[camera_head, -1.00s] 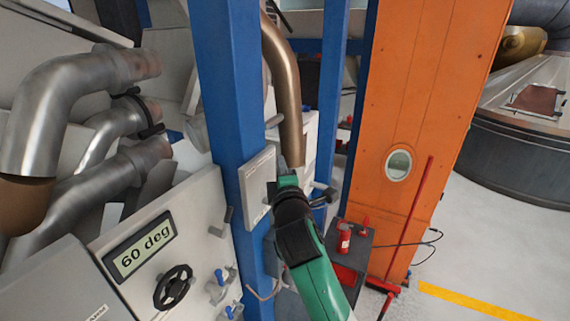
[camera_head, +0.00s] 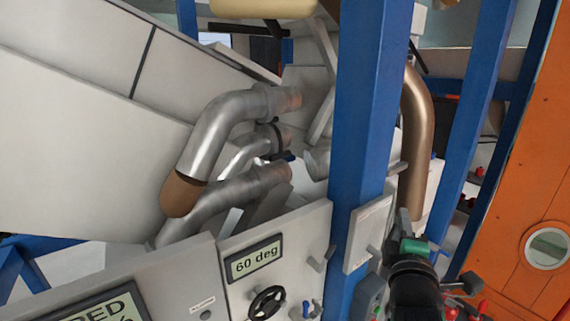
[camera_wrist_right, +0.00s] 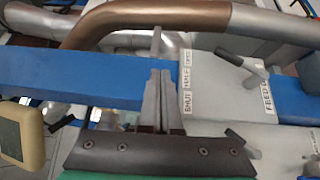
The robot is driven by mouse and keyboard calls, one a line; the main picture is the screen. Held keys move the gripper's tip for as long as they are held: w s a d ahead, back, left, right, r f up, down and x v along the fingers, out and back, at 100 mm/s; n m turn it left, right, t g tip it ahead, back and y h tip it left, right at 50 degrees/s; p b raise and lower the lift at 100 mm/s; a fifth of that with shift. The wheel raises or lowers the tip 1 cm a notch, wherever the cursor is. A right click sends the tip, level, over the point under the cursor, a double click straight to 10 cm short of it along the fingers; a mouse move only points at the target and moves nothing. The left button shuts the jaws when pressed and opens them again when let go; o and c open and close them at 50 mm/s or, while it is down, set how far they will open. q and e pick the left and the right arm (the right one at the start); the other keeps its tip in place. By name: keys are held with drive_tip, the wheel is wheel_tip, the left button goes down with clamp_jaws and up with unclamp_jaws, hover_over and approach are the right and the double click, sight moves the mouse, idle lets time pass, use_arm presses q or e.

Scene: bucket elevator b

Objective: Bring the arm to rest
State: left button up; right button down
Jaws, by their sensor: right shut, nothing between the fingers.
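My right arm comes in from the bottom right of the head view, green and black. Its gripper (camera_head: 403,217) is shut and empty, in front of the blue post and just below the brown pipe (camera_head: 415,150). In the right wrist view the two grey fingers (camera_wrist_right: 158,85) lie together over the blue beam, with nothing between them. They are beside a pale box (camera_wrist_right: 212,85) with label strips and a dark-tipped lever (camera_wrist_right: 230,58). Whether the fingers touch anything is unclear. My left gripper is not in view.
A blue post (camera_head: 362,110) stands close left of my right arm. A panel with a "60 deg" display (camera_head: 254,259) and black handwheel (camera_head: 266,302) is at lower centre. Grey pipes (camera_head: 225,120) are behind it. The orange casing (camera_head: 545,170) stands at the right.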

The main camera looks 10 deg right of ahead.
drive_tip(key=s+a+r+m+t+y, duration=0.5)
drive_tip(key=s+a+r, duration=0.1)
drive_tip(key=s+r, duration=0.4)
drive_tip(key=s+a+r+m+t+y, duration=0.5)
drive_tip(key=s+a+r+m+t, duration=0.1)
drive_tip(key=s+r, duration=0.5)
wheel_tip(320, 180, up, 2)
drive_tip(key=shift+s+a+r+m+y, duration=0.1)
drive_tip(key=shift+s+a+m+y, duration=0.05)
drive_tip(key=shift+s+m+y, duration=0.2)
drive_tip(key=shift+w, duration=0.1)
